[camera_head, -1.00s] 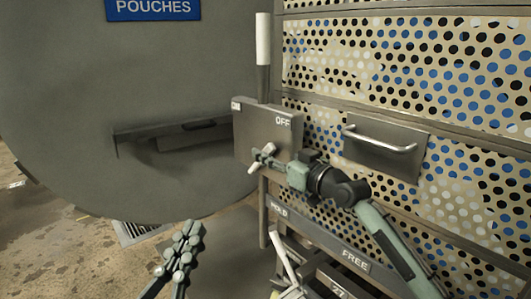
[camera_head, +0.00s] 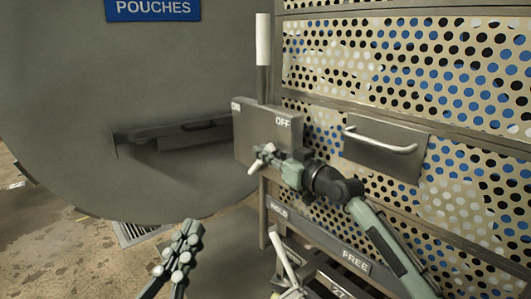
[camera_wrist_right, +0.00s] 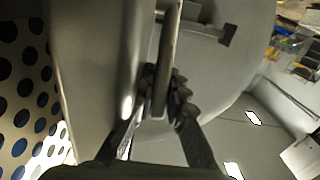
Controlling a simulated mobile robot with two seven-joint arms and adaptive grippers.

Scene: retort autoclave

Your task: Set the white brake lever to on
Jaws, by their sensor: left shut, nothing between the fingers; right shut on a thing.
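A grey box plate (camera_head: 262,125) carries ON at its left end and OFF at its right end. A short white lever (camera_head: 268,149) shows at its lower front, tilted, its top leaning right. My right gripper (camera_head: 262,161) is shut on this lever, partly hiding it. In the right wrist view the gripper (camera_wrist_right: 160,98) is closed around a narrow bar (camera_wrist_right: 168,50) close beside a grey surface. My left gripper (camera_head: 184,243) is shut and empty, low in the picture, apart from the plate.
A white-topped post (camera_head: 263,40) rises behind the plate. Another white lever (camera_head: 284,248) stands below, near a HOLD and FREE rail (camera_head: 315,235). A drawer handle (camera_head: 380,141) on the perforated stack is close to my right arm. The big round door (camera_head: 90,90) fills the left.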

